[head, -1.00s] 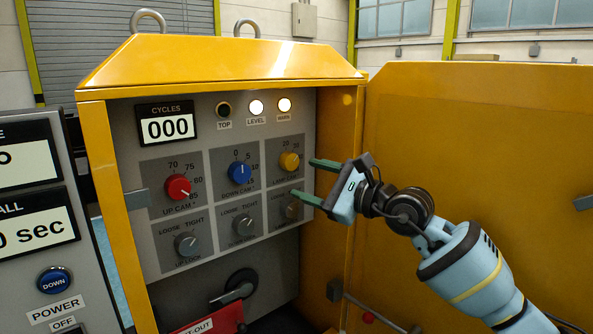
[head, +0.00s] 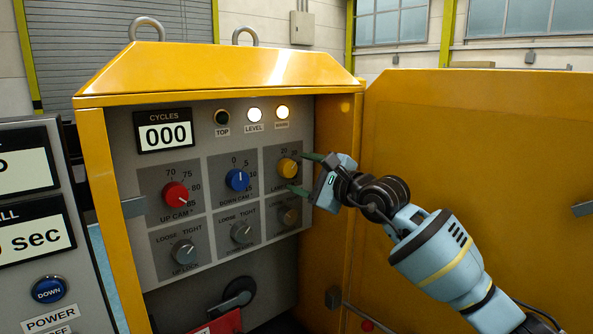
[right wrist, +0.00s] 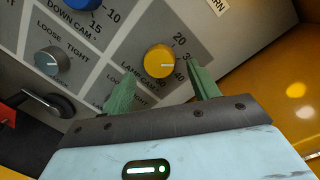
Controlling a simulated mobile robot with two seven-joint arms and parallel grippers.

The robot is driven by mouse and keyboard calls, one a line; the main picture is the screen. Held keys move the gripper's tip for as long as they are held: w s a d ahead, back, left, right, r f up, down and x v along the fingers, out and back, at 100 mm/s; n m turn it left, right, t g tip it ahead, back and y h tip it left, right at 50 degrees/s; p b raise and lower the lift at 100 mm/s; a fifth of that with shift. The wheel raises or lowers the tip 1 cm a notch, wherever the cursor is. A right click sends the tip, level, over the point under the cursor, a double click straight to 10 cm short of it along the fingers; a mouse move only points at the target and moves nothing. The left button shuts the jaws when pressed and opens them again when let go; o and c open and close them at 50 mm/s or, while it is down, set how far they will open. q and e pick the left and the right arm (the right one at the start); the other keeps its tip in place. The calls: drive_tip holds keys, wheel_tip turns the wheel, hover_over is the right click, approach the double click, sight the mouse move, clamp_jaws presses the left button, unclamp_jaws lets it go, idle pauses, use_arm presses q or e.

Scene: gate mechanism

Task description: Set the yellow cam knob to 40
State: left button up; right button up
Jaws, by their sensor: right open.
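The yellow cam knob (head: 288,168) is on the upper right plate of the grey panel, above a label that begins "LAMP" in the right wrist view. In the right wrist view the yellow knob (right wrist: 159,61) has a scale with 20 and 40 readable, and its light pointer line lies toward the right, between them. My right gripper (head: 296,173) is open, with its green fingers toward the panel. In the right wrist view its fingers (right wrist: 160,88) stand either side of the knob's near side; I cannot tell whether they touch it. My left gripper is not in view.
A red knob (head: 175,195) and a blue knob (head: 237,180) are left of the yellow one. Grey lock knobs (head: 184,251) form the row below. The open yellow door (head: 480,150) stands at the right. The lamps marked LEVEL (head: 254,114) and beside it are lit.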

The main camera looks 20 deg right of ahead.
sight(288, 168)
drive_tip(key=shift+x, duration=1.25)
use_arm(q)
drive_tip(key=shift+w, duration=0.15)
